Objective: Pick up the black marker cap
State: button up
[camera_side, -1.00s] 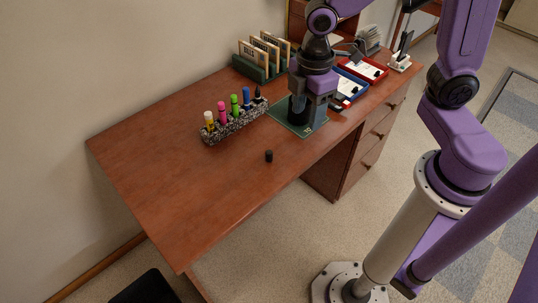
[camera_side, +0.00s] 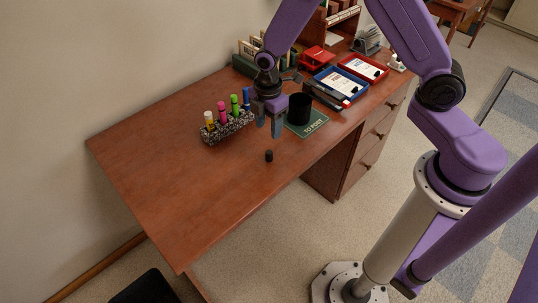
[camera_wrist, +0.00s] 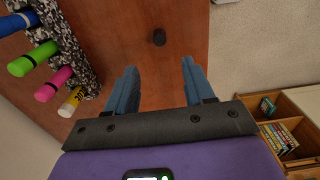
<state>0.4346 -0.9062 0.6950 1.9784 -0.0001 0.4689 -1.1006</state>
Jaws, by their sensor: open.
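The black marker cap (camera_side: 269,156) stands on the bare desk top near its front edge. In the wrist view the cap (camera_wrist: 159,37) lies beyond my fingertips, roughly centred between them. My gripper (camera_side: 270,131) is above the desk, behind the cap and higher than it, apart from it. In the wrist view both blue fingers of my gripper (camera_wrist: 158,68) are spread with nothing between them.
A speckled holder (camera_side: 228,131) with several coloured markers stands left of my gripper. A black cup (camera_side: 299,108) stands on a green mat (camera_side: 310,127) to the right. Blue (camera_side: 338,90) and red (camera_side: 366,66) trays lie farther back. The left desk top is clear.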

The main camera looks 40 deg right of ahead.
aim_at(269, 151)
jog(key=shift+d+f, duration=0.15)
jog(key=shift+f, duration=5.7)
grip_shut()
